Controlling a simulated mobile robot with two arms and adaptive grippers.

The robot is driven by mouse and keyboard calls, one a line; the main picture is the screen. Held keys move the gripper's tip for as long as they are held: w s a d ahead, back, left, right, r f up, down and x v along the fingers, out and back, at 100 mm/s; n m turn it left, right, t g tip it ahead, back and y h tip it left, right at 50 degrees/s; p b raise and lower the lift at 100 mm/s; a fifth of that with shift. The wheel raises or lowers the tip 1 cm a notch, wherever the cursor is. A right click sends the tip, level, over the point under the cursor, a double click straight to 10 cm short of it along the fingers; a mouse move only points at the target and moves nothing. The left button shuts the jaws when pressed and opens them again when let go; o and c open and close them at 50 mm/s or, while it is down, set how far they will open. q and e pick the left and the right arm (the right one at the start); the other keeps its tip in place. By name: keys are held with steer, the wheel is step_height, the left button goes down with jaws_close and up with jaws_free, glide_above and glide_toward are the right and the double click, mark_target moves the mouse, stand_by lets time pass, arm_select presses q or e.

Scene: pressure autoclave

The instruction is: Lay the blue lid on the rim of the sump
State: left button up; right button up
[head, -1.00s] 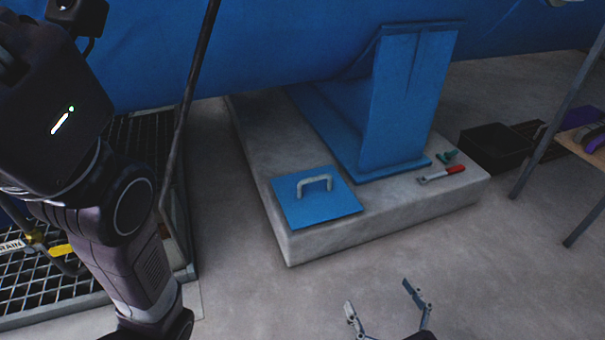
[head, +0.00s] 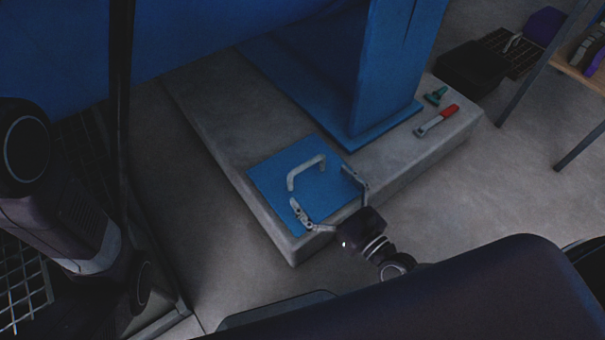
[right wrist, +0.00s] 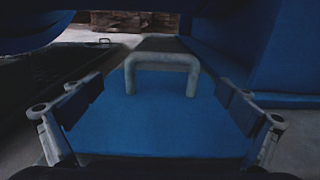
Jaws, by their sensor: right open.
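The blue lid (head: 265,181), a flat square plate with a pale U-shaped handle (head: 306,169), lies on the front corner of the concrete plinth (head: 205,115). My right gripper (head: 323,188) is open, its fingers spread over the near part of the lid, short of the handle. In the right wrist view the lid (right wrist: 150,125) and its upright handle (right wrist: 162,61) show between the open fingers (right wrist: 158,103), with nothing held. My left arm is at the left of the head view; its gripper is not in view. I cannot make out the sump for certain.
A floor grating (head: 25,290) lies at the left, partly behind my left arm. A blue support (head: 385,75) stands on the plinth. A red-handled tool (head: 437,121) and a green piece (head: 435,95) lie near its right end. A black bin (head: 472,69) stands on the floor beyond.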

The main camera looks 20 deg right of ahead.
mark_target(307, 167)
steer(key=b+x, duration=0.2)
steer(key=x, duration=0.2)
steer(key=shift+w+r, duration=0.1)
steer(key=shift+w, duration=0.3)
steer(key=shift+w+r, duration=0.1)
steer(key=shift+w, duration=0.3)
steer(key=c, duration=2)
steer(key=shift+r, duration=0.2)
steer(key=shift+c, duration=0.4)
steer(key=shift+a, duration=0.1)
